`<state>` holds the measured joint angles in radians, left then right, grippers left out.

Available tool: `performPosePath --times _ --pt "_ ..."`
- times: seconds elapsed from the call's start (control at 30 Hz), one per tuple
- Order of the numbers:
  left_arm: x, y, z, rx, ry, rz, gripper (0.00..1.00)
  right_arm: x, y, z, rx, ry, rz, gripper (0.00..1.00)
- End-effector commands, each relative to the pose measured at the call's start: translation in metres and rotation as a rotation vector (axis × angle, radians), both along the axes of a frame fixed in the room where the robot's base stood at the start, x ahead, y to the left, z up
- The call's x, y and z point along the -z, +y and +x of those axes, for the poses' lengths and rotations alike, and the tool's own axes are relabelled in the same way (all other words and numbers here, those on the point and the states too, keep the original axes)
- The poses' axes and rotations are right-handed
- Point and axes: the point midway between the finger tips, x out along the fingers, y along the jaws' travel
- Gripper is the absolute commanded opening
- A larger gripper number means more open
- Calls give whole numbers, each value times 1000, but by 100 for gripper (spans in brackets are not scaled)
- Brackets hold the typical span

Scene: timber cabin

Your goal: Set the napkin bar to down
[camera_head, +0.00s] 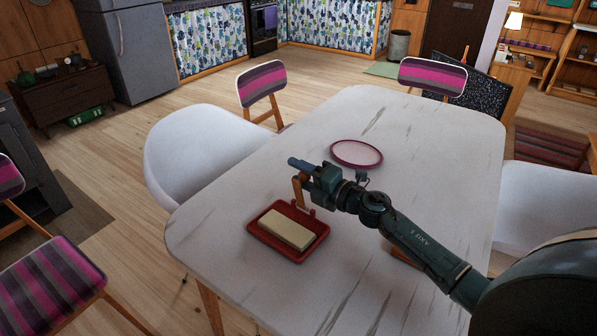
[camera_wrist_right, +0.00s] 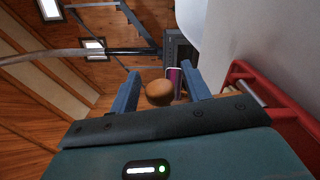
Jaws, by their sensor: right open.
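A red napkin tray (camera_head: 262,243) sits on the white table and holds a cream stack of napkins (camera_head: 288,229). The orange-brown napkin bar (camera_head: 298,193) stands up, roughly upright, at the tray's far edge. My right gripper (camera_head: 299,164) is at the top of the bar, with its blue fingers pointing left. In the right wrist view, the bar's rounded brown end (camera_wrist_right: 159,93) shows between the two open fingers. The red tray frame (camera_wrist_right: 268,100) is at the right there. I cannot tell whether a finger touches the bar. My left gripper is not in view.
A round pink-rimmed plate (camera_head: 356,153) lies on the table (camera_head: 420,130) beyond my right gripper. White chairs (camera_head: 190,150) and striped chairs (camera_head: 262,84) stand around the table. The tabletop left of the tray is clear.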

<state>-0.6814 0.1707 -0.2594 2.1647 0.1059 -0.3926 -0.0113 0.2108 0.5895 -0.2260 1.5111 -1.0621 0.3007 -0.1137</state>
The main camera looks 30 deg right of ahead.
Motion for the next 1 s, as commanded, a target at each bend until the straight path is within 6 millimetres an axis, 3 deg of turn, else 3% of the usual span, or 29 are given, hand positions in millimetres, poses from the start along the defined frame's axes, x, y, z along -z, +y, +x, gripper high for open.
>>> performPosePath --times 0.37,0.9,1.0 --pt "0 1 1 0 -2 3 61 0 4 6 -1 0 0 47" --pt "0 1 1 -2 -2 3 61 0 3 6 -1 0 0 4" --pt "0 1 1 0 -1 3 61 0 3 6 -1 0 0 0"
